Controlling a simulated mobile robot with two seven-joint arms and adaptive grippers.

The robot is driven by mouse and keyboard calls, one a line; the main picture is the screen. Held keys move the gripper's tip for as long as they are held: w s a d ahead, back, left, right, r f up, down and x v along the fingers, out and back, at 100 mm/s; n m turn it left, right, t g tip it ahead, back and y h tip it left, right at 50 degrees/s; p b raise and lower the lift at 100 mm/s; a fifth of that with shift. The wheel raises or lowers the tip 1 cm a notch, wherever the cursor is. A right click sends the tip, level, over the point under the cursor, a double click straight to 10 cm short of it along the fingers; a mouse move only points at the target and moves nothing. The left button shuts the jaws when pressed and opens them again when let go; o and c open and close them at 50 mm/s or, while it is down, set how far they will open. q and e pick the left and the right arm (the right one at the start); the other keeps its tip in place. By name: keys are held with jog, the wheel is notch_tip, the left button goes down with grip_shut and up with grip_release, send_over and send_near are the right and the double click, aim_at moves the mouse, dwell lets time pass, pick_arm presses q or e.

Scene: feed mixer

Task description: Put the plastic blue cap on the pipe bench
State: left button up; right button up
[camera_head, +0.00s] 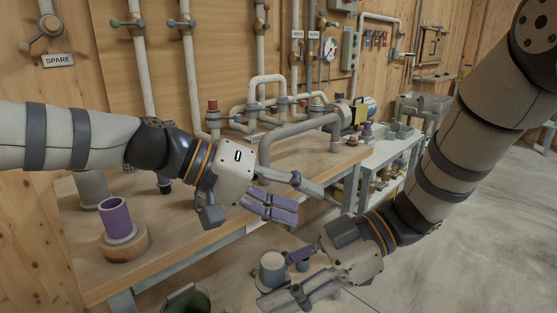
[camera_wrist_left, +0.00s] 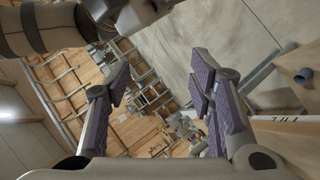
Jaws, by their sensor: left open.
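The pipe bench (camera_head: 190,245) is a wooden worktop on a grey metal frame. My left gripper (camera_head: 292,198) is open and empty above its front edge. The left wrist view shows its spread fingers (camera_wrist_left: 160,82) with nothing between them. My right gripper (camera_head: 287,273) is low in front of the bench, its fingers apart around or beside a grey cylinder (camera_head: 272,269). I cannot tell whether it grips that cylinder.
A purple cylinder (camera_head: 115,217) stands on a round wooden base at the bench's left. Grey pipes (camera_head: 300,130) and valves rise behind. A dark green container (camera_head: 187,300) is at the bottom edge. Open concrete floor (camera_head: 450,240) lies at the right.

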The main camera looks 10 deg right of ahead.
pick_arm(q)
jog(key=s+d+r+m+g+y, duration=0.2)
jog(key=s+r+m, duration=0.1)
jog(key=r+m, duration=0.25)
pick_arm(e)
jog(key=shift+d, duration=0.1)
pick_arm(q)
notch_tip(320, 180, up, 5)
jog(key=m+t+y, duration=0.2)
jog(key=m+y, duration=0.6)
jog(key=y, duration=0.2)
send_over(279, 259)
jog(key=shift+n, duration=0.25)
notch_tip(279, 259, down, 11)
jog(key=shift+f, duration=0.55)
